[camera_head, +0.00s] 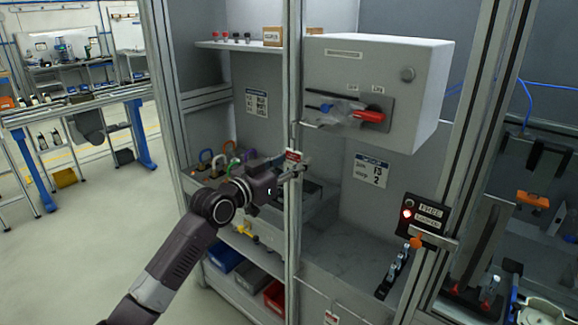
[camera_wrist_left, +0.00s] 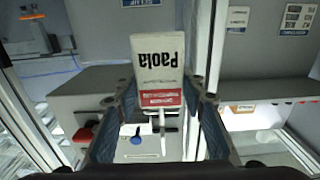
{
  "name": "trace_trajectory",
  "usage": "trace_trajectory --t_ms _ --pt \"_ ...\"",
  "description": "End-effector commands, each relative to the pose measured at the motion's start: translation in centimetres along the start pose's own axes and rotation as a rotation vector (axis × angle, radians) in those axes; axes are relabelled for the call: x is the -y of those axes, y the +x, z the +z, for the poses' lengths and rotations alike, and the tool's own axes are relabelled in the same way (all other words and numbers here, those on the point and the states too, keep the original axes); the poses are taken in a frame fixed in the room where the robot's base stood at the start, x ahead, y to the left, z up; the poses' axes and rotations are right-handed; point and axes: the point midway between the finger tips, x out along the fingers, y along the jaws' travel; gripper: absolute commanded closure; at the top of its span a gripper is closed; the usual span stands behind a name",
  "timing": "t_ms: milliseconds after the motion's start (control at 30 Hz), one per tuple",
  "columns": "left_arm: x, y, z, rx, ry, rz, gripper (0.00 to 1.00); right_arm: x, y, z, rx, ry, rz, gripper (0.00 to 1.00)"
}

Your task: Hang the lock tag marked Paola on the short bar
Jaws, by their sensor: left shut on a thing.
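My left gripper (camera_head: 288,168) is shut on a small white and red tag (camera_head: 293,156), held in front of the cabinet's upright post. In the left wrist view the tag (camera_wrist_left: 158,72) reads "Paola" upside down, gripped at its sides between the two fingers (camera_wrist_left: 160,110). A grey box (camera_head: 370,75) carries a switch with a red handle (camera_head: 369,116) and a blue-tipped piece (camera_head: 326,107) beside a clear part. The tag is below and left of the switch, apart from it. A thin bar (camera_head: 312,124) juts left near the switch; I cannot tell whether it is the short bar.
Coloured padlocks (camera_head: 215,160) stand at the left behind my arm. Blue (camera_head: 224,257) and red (camera_head: 274,297) bins are low down. The upright post (camera_head: 293,235) stands close to my gripper.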

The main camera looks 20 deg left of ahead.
Motion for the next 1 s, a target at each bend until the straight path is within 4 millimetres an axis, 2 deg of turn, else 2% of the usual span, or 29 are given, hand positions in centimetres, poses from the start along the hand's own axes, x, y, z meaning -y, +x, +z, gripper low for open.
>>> trace_trajectory --t_ms 800,1000 --pt "-0.1 5.7 0.0 -0.001 -0.001 0.001 0.92 0.2 2.1 0.1 -0.002 0.001 -0.002 0.60" --pt "-0.1 5.7 1.1 0.000 0.000 0.001 0.92 0.1 2.9 0.1 -0.002 0.000 0.000 0.60"
